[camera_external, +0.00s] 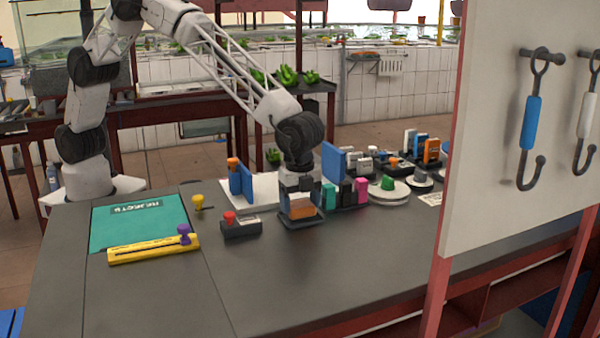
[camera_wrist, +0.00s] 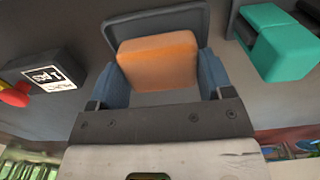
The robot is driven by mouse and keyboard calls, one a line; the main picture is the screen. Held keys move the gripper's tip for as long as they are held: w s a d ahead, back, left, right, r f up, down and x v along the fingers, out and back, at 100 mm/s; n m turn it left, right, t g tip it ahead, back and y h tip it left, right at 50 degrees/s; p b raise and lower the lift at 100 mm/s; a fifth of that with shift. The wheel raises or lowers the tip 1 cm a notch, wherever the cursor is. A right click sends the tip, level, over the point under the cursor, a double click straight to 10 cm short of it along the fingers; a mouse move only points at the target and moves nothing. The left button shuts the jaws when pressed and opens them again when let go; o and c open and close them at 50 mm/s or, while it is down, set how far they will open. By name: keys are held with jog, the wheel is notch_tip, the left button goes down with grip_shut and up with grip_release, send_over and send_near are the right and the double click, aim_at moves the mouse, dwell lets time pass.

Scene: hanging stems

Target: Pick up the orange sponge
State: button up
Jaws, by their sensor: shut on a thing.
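The orange sponge (camera_external: 301,206) is a small block in a dark shallow tray (camera_external: 305,223) on the grey table. In the wrist view the sponge (camera_wrist: 160,60) lies between the two blue fingers of my gripper (camera_wrist: 160,72), with the dark tray (camera_wrist: 128,28) behind it. My gripper (camera_external: 300,196) points down over the tray and is shut on the sponge. Part of the sponge's upper side is hidden by the gripper in the external view. I cannot tell whether the sponge is clear of the tray floor.
A dark block with a red knob (camera_external: 240,226) stands close on the left. A teal block (camera_external: 328,196) and a pink block (camera_external: 361,190) stand close on the right. A blue upright panel (camera_external: 333,163) rises behind. The table front is clear.

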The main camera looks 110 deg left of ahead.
aim_at(300, 203)
notch_tip(300, 203, up, 9)
jog(key=shift+f, duration=0.1)
dwell(0.4)
dwell(0.3)
jog(key=o, duration=0.3)
jog(key=shift+c, duration=1.1)
jog(key=s+a, duration=0.3)
jog(key=a, duration=0.1)
jog(key=s+a+f, duration=0.1)
jog(key=s+a, duration=0.6)
jog(key=a, duration=0.2)
jog(key=shift+s+f, duration=0.2)
jog(key=shift+f, duration=0.15)
